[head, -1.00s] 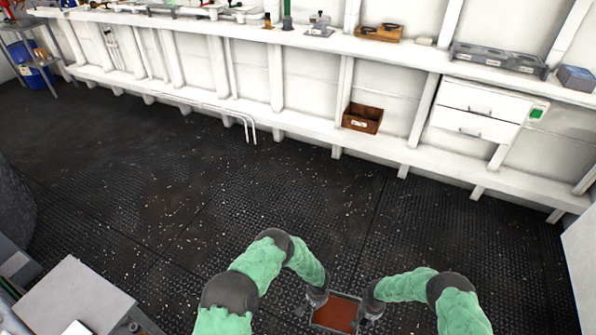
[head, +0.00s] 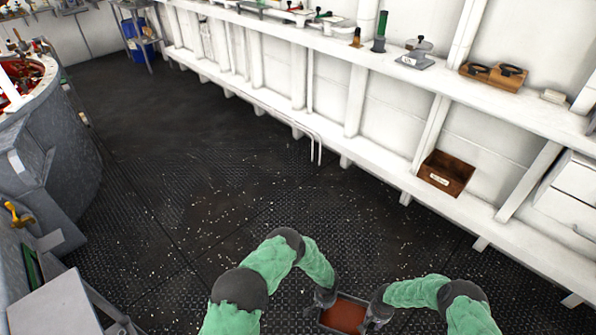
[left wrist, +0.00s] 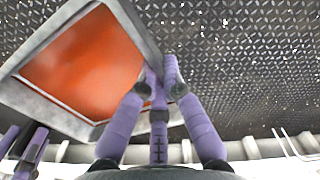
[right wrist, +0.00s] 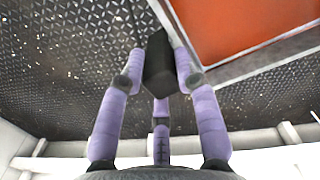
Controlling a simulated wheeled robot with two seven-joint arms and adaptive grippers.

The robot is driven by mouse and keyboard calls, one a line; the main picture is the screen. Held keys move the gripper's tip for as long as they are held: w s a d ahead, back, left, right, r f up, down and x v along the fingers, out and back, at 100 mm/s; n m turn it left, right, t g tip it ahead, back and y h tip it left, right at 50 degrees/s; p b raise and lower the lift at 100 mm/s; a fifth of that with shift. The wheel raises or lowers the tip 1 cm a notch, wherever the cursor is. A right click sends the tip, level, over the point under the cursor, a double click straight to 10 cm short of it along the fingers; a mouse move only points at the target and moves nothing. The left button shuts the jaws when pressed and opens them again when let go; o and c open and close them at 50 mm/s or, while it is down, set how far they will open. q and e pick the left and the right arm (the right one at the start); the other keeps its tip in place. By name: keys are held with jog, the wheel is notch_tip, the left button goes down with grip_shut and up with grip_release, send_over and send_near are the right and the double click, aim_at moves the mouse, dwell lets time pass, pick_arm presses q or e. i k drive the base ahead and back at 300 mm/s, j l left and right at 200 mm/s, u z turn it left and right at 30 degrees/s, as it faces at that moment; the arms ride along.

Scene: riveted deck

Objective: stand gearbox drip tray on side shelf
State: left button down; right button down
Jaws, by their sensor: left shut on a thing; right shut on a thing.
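The drip tray is a shallow rectangular tray with a grey rim (head: 352,298) and a red-orange inside, held level at the bottom of the head view. My left gripper (head: 324,298) is shut on its left side, and my right gripper (head: 376,312) is shut at its right side. In the left wrist view the fingers (left wrist: 162,82) pinch by the tray's rim (left wrist: 50,105). In the right wrist view the fingers (right wrist: 160,68) close around a dark block beside the tray rim (right wrist: 262,62). A long white shelf (head: 345,48) runs along the wall.
A wooden box (head: 446,174) sits on the lower ledge. Wooden holders (head: 493,75) and small tools stand on the upper shelf. A round grey machine (head: 50,130) and a grey bench top (head: 62,305) are at left. A grey stand (head: 137,25) is far left. The middle floor is clear.

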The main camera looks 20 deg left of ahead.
aim_at(61, 300)
jog(key=i+j+u, duration=0.1)
jog(key=i+u, duration=0.25)
jog(key=i, duration=0.25)
jog(key=i+l+u, duration=0.1)
jog(key=i+u, duration=0.25)
jog(key=i, duration=0.25)
jog(key=i+u, duration=0.15)
jog(key=u, duration=2.85)
